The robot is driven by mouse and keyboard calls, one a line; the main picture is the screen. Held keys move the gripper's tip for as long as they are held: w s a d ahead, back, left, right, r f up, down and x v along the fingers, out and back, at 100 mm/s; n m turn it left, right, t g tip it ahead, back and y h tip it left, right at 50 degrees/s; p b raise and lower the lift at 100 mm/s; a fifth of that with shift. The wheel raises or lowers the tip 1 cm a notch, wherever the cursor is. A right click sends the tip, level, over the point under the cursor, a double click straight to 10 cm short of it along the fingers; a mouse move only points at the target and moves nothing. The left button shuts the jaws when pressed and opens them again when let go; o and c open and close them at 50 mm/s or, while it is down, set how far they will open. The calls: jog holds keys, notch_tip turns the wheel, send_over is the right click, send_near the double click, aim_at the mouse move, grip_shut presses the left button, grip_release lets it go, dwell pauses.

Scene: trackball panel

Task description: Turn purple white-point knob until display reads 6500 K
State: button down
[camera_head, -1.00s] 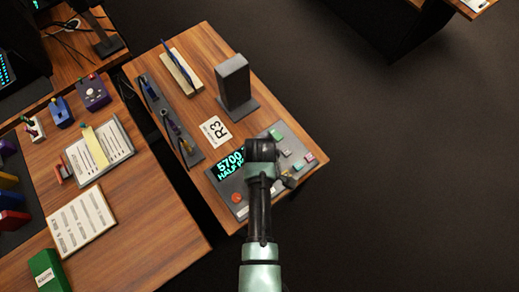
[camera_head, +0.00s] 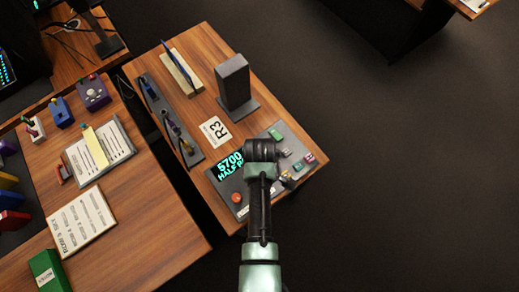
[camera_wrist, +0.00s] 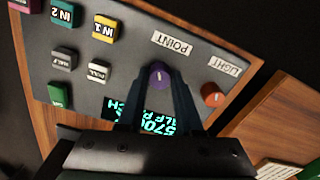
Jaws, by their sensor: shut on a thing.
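The purple white-point knob (camera_wrist: 158,76) shows in the wrist view between the tips of my gripper (camera_wrist: 160,84), below a label reading POINT. My gripper is shut on it, one finger on each side. A white mark shows on the knob's top. In the head view my arm hides the knob and the fingers. The display (camera_head: 230,165) reads 5700 with a second line starting HALF, partly covered by my arm. In the wrist view the display (camera_wrist: 160,123) is upside down and partly behind the fingers.
An orange knob (camera_wrist: 212,94) labelled LIGHT sits beside the purple one. Several coloured buttons, including a yellow IN 1 button (camera_wrist: 105,29), stand on the grey panel (camera_wrist: 130,50). A dark upright block (camera_head: 234,82) and an R3 card (camera_head: 215,131) are on the table.

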jog(key=m+p, duration=0.2)
jog(key=m, duration=0.4)
jog(key=shift+r, duration=0.1)
jog(key=m+p, duration=0.1)
jog(key=m, duration=0.4)
jog(key=shift+m, duration=0.3)
jog(key=m+p, duration=0.1)
jog(key=m, duration=0.5)
jog(key=m+p, duration=0.1)
jog(key=m, duration=0.4)
jog(key=shift+m, duration=0.3)
jog(key=c, duration=0.6)
grip_release()
notch_tip(320, 180, up, 13)
jog(key=shift+f+p, duration=0.1)
jog(key=shift+p, duration=0.25)
